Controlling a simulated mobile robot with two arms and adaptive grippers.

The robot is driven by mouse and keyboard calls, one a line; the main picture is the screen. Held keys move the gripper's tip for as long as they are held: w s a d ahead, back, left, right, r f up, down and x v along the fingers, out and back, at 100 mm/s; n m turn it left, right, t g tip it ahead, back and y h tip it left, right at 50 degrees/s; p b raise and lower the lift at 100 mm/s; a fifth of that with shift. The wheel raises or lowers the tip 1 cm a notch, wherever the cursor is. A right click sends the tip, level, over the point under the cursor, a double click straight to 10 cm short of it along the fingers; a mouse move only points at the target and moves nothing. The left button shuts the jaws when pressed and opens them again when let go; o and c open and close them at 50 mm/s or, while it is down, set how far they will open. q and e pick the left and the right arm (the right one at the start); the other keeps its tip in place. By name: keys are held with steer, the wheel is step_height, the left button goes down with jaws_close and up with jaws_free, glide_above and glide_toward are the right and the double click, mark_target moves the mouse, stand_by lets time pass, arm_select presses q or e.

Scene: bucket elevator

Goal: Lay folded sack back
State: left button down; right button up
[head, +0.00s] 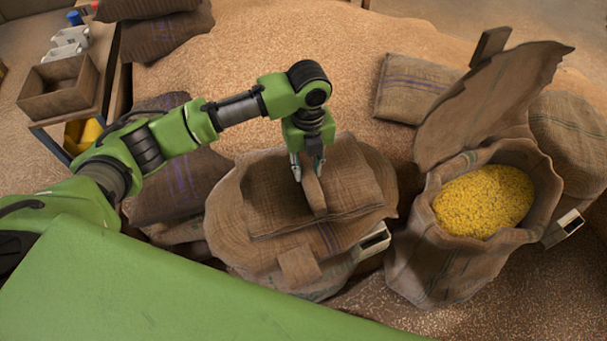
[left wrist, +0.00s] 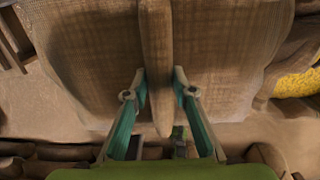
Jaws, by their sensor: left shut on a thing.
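The folded sack (head: 268,200), brown burlap, lies across the top of a full sack (head: 222,225) in the middle of the head view. My left gripper (head: 306,170) comes down on it from above, shut on an upright fold of its cloth. In the left wrist view the fingers (left wrist: 159,84) pinch this fold from both sides, and the folded sack (left wrist: 95,60) spreads out flat on either side of it. The underside of the folded sack is hidden. My right gripper is in neither view.
An open sack of yellow grain (head: 484,200) with its flap raised stands at the right. Another flat sack (head: 412,88) lies on the grain heap (head: 300,40) behind. A side table with a wooden box (head: 60,88) is at upper left.

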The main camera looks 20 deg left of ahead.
mark_target(304, 176)
arm_select(q)
steer(key=shift+w+a+f, duration=0.25)
steer(key=shift+a+f, duration=0.1)
steer(key=shift+f, duration=0.1)
steer(key=shift+w+a+f, duration=0.1)
steer(key=shift+f, duration=0.8)
steer(key=shift+w+a+f, duration=0.1)
steer(key=shift+f, duration=0.8)
steer(key=shift+s+f, duration=0.1)
steer(key=c, duration=1.7)
jaws_free()
steer(key=shift+f, duration=0.1)
step_height(304, 176, up, 12)
steer(key=shift+r, duration=0.15)
